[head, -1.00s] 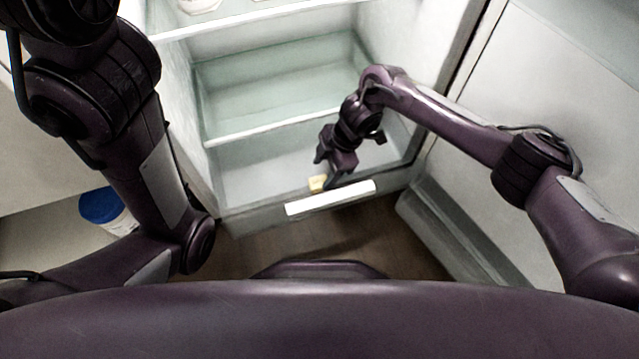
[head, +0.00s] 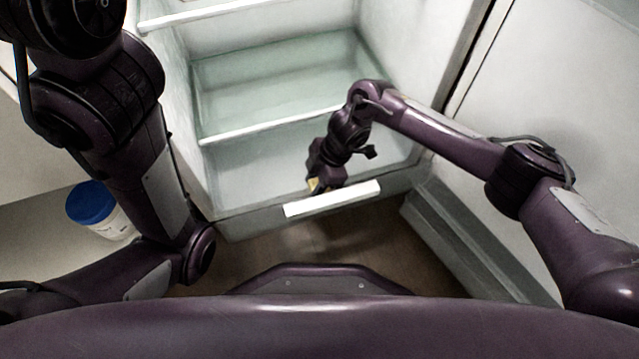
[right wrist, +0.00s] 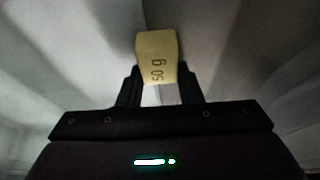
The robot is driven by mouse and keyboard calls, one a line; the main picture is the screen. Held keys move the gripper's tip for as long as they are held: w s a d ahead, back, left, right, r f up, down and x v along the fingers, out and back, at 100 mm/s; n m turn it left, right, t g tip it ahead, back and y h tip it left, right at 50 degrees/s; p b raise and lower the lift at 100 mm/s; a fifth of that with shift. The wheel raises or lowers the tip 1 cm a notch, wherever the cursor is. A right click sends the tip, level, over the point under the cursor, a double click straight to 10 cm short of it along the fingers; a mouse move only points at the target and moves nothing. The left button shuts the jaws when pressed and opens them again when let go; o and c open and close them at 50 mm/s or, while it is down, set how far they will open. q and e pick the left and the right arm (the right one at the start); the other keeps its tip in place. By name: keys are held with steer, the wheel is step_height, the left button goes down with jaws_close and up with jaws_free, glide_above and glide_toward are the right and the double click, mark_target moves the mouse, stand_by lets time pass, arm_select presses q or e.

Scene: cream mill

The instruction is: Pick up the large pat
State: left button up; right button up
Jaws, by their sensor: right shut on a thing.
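The pat is a small pale yellow block (right wrist: 157,57) marked "50 g" in the right wrist view. It sits between the two dark fingers of my right gripper (right wrist: 159,88), which is shut on it. In the head view my right gripper (head: 320,186) is low at the front of the fridge's bottom compartment, and only a bit of the yellow pat (head: 313,184) shows beside it. I cannot tell whether the pat is touching the floor of the compartment. My left arm is at the left of the head view; its gripper is out of view.
The open fridge (head: 205,190) has glass shelves (head: 270,126) above my right gripper and a white strip (head: 332,198) on its front edge. The open door (head: 560,110) stands at the right. A blue-lidded tub (head: 92,204) is at the left.

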mark_target(315, 184)
steer(key=shift+c, duration=0.9)
steer(key=shift+r, duration=0.1)
steer(key=shift+r+p, duration=0.25)
steer(key=shift+p, duration=0.05)
step_height(315, 184, up, 8)
steer(key=p, duration=0.5)
steer(key=shift+f, duration=0.25)
steer(key=shift+r+p, duration=0.8)
steer(key=shift+r, duration=0.15)
